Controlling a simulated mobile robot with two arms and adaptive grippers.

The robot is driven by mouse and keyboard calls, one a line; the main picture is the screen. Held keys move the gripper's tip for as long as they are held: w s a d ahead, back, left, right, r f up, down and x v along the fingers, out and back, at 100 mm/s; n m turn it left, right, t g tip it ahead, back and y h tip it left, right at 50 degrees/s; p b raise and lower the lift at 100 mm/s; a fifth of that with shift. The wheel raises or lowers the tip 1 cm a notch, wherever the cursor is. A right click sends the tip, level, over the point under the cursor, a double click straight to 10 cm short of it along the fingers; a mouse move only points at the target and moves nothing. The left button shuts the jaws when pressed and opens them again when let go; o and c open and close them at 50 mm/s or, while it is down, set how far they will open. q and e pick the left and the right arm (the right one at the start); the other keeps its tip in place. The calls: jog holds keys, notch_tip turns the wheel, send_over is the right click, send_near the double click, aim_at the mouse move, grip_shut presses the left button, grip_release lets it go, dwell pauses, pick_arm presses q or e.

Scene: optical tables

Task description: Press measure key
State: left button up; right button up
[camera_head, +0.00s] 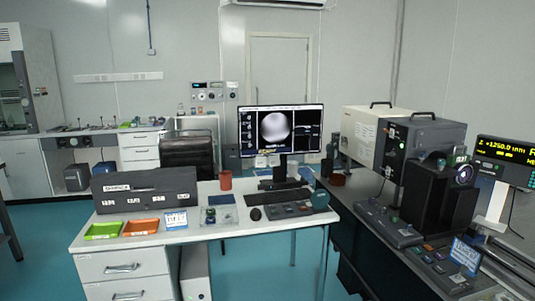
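No key can be read as the measure key at this size. A dark control panel with small keys (290,209) lies on the white desk, right of the mouse. Another long dark control panel (388,223) lies on the dark table at the right. A third panel with coloured buttons (437,266) sits nearer on that table. A monitor (280,132) shows a round grey blurred image. A display with yellow digits (506,151) stands at the far right. Neither of my grippers shows in this view.
The white desk (150,246) also holds a dark case (145,190), green (103,230) and orange (141,227) trays, a mouse (255,214) and a red-brown cup (225,180). A large black optical instrument (430,198) stands on the right table. Blue floor (240,270) is open before the desk.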

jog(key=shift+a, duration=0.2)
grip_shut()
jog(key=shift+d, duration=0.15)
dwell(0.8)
